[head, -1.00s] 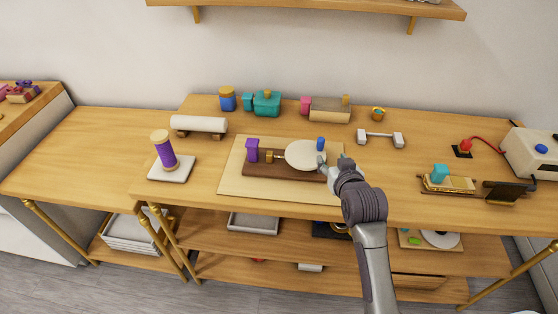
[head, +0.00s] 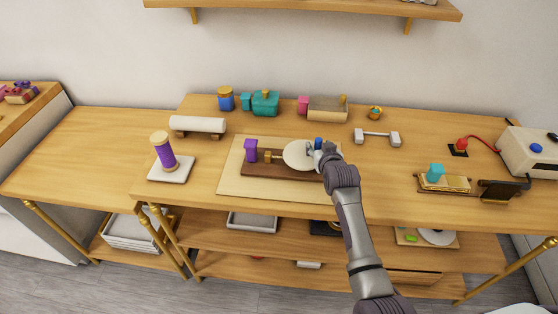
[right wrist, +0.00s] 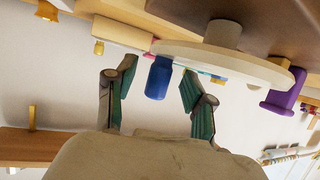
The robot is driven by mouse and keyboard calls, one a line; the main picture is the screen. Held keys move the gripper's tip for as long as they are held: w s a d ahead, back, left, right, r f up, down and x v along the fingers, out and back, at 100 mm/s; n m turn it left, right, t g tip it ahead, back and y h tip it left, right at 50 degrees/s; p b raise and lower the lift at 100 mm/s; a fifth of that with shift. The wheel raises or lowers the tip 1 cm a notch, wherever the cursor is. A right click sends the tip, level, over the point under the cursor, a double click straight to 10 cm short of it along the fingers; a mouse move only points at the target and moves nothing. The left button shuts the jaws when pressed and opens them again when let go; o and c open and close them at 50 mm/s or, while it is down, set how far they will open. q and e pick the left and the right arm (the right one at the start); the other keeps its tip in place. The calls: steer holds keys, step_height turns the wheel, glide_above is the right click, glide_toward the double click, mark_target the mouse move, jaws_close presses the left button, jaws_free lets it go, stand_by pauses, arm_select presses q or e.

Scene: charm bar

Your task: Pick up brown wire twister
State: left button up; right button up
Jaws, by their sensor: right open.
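The wire twister, with a brown base (head: 262,171), a purple block (head: 251,150), a cream disc (head: 297,155) and a blue knob (head: 319,141), stands on a pale wooden board (head: 232,184). In the right wrist view, the blue knob (right wrist: 158,80) hangs below the disc (right wrist: 225,62) because the picture is upside down. My right gripper (head: 316,150) is open at the disc's right edge and partly hides it. In the wrist view its fingers stand apart on either side of the knob; I cannot tell whether they touch it. My left gripper is not in view.
A purple spool (head: 164,152) on a white base stands at left, near a white roll (head: 198,124). Teal (head: 265,103) and pink-ended (head: 327,108) devices stand at the back. A white-ended bar (head: 377,137) and a brass device (head: 445,183) lie right. Table at front right is clear.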

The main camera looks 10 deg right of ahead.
jaws_close()
stand_by(0.3)
steer(key=shift+r, duration=0.15)
